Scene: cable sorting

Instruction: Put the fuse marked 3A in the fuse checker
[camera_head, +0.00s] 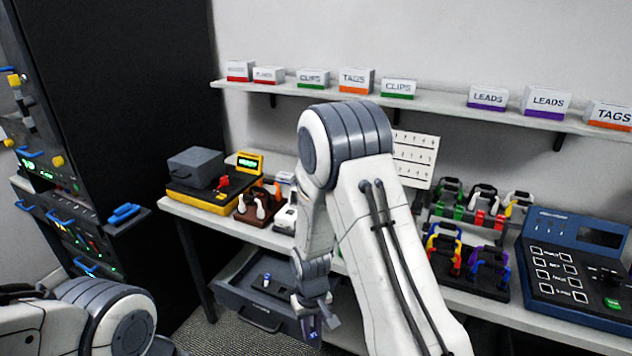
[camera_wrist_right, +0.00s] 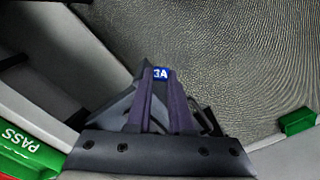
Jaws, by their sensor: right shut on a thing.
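My right gripper (camera_head: 318,314) hangs low in front of the bench, beside the open drawer. It is shut on the fuse marked 3A (camera_wrist_right: 160,73), whose blue and white label shows between the fingertips in the right wrist view. The fuse's body is mostly hidden by the fingers. A small white and blue piece (camera_head: 266,281) stands in the open grey drawer (camera_head: 247,307); its marking is too small to read. I cannot tell for certain which device is the fuse checker. My left arm shows at the lower left, but its gripper is out of view.
A yellow and black device (camera_head: 203,200) with a green display stands at the bench's left. A blue tester (camera_head: 560,305) stands at the right, near coloured cable holders. Labelled boxes line the wall shelf (camera_head: 430,104). A green PASS label (camera_wrist_right: 22,140) shows in the wrist view.

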